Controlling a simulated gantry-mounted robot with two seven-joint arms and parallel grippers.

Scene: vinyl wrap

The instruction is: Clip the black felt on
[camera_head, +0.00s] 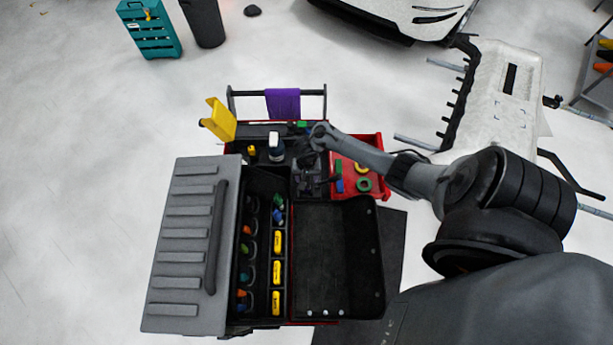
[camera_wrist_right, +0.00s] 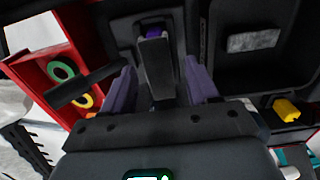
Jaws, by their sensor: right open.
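My right gripper (camera_head: 308,178) points down over the black holder compartment in the middle of the cart, between the red tray and the bottle. In the right wrist view the purple fingers of this gripper (camera_wrist_right: 161,88) are apart, on either side of an upright dark block (camera_wrist_right: 157,68). A gap shows beside the block, and I cannot tell whether a finger touches it. A small purple piece shows at the block's far end. A long black bar (camera_wrist_right: 86,85) lies left of the fingers, over the red tray's edge. I cannot tell which dark piece is the felt. My left gripper is out of view.
The red tray (camera_head: 377,150) holds yellow and green tape rolls. A black bin (camera_head: 335,255) and an organizer with several yellow tools (camera_head: 277,270) lie nearer. A grey lid (camera_head: 187,245) stands open at left. A purple cloth (camera_head: 283,103) hangs on the rear rail.

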